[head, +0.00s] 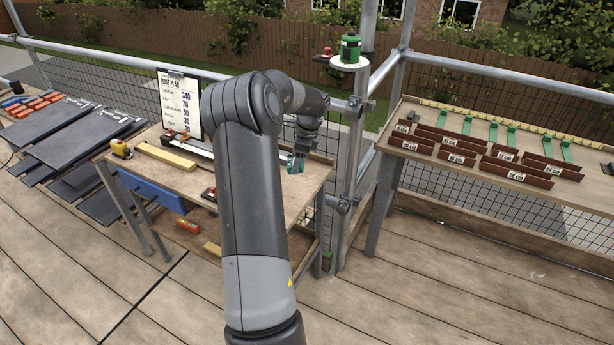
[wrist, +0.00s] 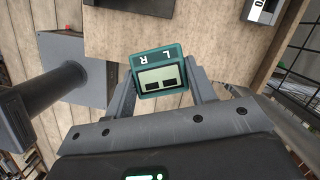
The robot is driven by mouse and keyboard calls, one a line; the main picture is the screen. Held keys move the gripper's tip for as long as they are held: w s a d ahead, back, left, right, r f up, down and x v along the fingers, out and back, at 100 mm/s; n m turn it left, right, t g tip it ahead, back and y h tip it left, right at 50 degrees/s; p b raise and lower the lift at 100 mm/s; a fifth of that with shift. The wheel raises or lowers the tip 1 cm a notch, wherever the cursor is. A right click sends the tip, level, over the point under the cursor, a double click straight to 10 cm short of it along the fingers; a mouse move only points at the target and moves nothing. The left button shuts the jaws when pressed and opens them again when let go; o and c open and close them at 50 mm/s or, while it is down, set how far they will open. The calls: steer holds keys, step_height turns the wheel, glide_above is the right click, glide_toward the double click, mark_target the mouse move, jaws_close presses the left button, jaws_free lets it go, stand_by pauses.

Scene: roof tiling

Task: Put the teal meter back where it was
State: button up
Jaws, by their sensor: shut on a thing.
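The teal meter (wrist: 159,70) is between the fingers of my gripper (wrist: 162,85) in the wrist view. Its face has a pale display with two dark blocks and the letters L and R, which appear upside down. My gripper is shut on it. In the head view the meter (head: 295,163) shows as a small teal patch at the end of my arm, over the right part of the wooden workbench (head: 262,182). My arm hides part of the bench. I cannot tell whether the meter touches the bench top.
A roof plan board (head: 180,103) stands at the bench's back. A yellow tape measure (head: 121,148) and a yellow bar (head: 165,157) lie on its left. A green laser device (head: 350,48) sits on a post platform. The right-hand table (head: 500,165) holds labelled brown trays. Dark slates (head: 75,135) lie left.

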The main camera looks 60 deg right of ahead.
steer(key=s+d+f+m+t+h, duration=0.15)
steer(key=s+d+m+h, duration=0.35)
steer(key=s+d+m, duration=0.7)
steer(key=m, duration=0.2)
glide_above(308, 174)
steer(key=s+a, duration=0.2)
steer(key=f, duration=0.6)
steer(key=shift+w+d+f, duration=0.25)
steer(key=shift+f, duration=0.1)
steer(key=shift+w+f, duration=0.1)
steer(key=shift+f, duration=1.95)
steer(key=shift+f, duration=0.15)
steer(key=o, duration=1.1)
